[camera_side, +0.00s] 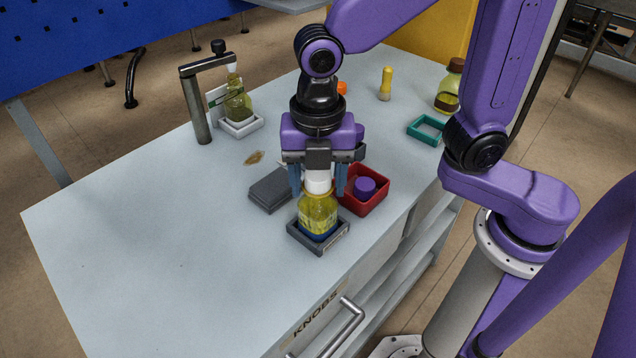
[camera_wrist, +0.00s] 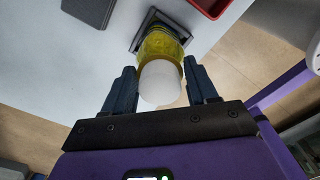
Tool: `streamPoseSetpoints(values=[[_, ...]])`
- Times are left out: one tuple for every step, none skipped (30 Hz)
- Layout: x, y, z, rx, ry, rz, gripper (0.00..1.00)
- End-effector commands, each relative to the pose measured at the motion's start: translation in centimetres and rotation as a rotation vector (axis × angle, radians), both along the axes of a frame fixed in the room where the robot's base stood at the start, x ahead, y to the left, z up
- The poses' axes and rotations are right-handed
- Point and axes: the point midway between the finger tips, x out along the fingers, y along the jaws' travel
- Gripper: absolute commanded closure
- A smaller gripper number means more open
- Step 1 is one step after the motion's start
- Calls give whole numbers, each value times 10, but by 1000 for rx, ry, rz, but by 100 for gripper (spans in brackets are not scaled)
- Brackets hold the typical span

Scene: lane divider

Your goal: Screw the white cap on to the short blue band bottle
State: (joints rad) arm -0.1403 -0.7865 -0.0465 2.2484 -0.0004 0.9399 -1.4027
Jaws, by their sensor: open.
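The short blue band bottle (camera_side: 318,216) holds yellow liquid and stands upright in a dark grey square holder (camera_side: 333,244) near the table's front edge. The white cap (camera_side: 317,182) sits on the bottle's top; I cannot tell how tight it is. In the wrist view the cap (camera_wrist: 160,82) hides much of the bottle (camera_wrist: 163,46). My gripper (camera_side: 318,186) points down over the bottle with its fingers on either side of the cap. In the wrist view the open fingers (camera_wrist: 162,88) show gaps on both sides of the cap.
A red tray (camera_side: 378,203) with a purple cap (camera_side: 365,187) stands close to the right. A grey flat block (camera_side: 270,190) lies to the left. Farther back are a bottle (camera_side: 237,105) under a bent post, a teal frame (camera_side: 426,130) and a brown-capped bottle (camera_side: 449,88). The table's left side is clear.

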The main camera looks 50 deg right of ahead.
Motion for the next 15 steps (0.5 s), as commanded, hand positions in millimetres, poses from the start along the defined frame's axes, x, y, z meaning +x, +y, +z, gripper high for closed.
streamPoseSetpoints(values=[[0, 0, 0, 0, 0, 23, 42], [0, 0, 0, 0, 0, 44, 42], [0, 0, 0, 0, 0, 75, 42], [0, 0, 0, 0, 0, 96, 42], [0, 0, 0, 0, 0, 113, 42], [0, 0, 0, 0, 0, 132, 42], [0, 0, 0, 0, 0, 139, 42], [0, 0, 0, 0, 0, 143, 42], [0, 0, 0, 0, 0, 144, 42], [0, 0, 0, 0, 0, 144, 42], [0, 0, 0, 0, 0, 143, 42], [0, 0, 0, 0, 0, 143, 42], [0, 0, 0, 0, 0, 143, 42], [0, 0, 0, 0, 0, 146, 42], [0, 0, 0, 0, 0, 161, 42]])
